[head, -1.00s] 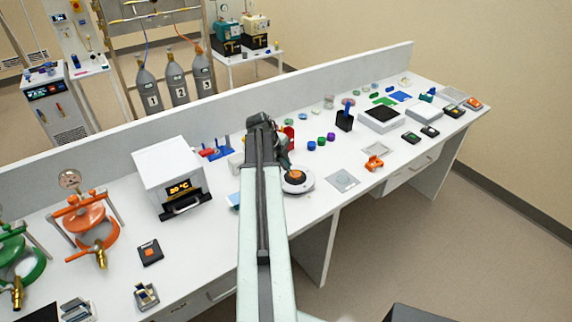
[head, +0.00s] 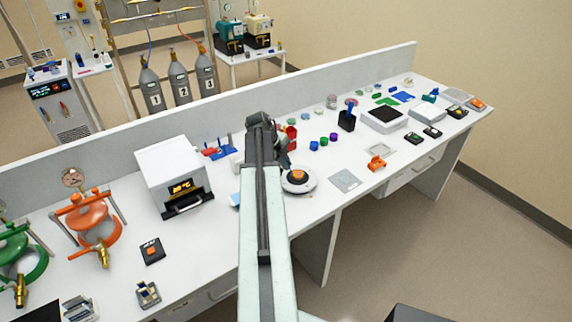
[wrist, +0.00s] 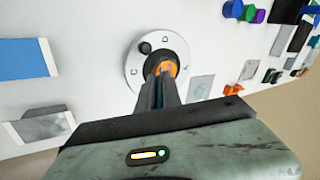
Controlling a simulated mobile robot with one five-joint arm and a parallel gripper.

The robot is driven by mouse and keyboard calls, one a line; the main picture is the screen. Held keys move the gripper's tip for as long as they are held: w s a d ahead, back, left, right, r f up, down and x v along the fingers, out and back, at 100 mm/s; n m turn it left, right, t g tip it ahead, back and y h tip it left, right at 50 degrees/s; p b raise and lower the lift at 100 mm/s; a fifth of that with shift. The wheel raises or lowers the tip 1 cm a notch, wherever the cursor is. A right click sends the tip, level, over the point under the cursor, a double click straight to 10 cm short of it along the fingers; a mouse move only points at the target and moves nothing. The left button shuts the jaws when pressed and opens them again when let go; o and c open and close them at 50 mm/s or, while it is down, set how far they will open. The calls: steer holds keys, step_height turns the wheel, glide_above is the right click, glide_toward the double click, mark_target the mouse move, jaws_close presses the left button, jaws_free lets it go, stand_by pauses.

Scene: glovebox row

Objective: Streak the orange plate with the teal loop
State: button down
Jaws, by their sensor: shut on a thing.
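The orange plate (head: 298,175) sits in the middle of a round white base (head: 311,184) on the bench, just right of my arm's end. In the wrist view the orange plate (wrist: 171,66) shows partly behind my fingertips, on the white base (wrist: 133,72) with letters and a black knob. My gripper (wrist: 164,76) is shut, its tips over the plate in that view. A thin teal strip, likely the teal loop (wrist: 158,94), shows between the fingers. The loop's end is hidden, and I cannot tell whether it touches the plate.
A white oven-like box (head: 168,172) stands left of my arm. A grey square plate (head: 345,181) and an orange holder (head: 376,163) lie to the right. A low wall (head: 330,82) runs along the bench's back.

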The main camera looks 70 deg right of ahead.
steer(key=shift+s+d, duration=0.5)
steer(key=shift+d, duration=0.35)
stand_by(0.8)
steer(key=shift+s+d, duration=0.1)
steer(key=shift+d, duration=0.1)
steer(key=shift+s+d, duration=0.2)
steer(key=shift+d, duration=0.1)
stand_by(0.4)
step_height(320, 180, up, 6)
steer(key=p, duration=0.6)
stand_by(0.3)
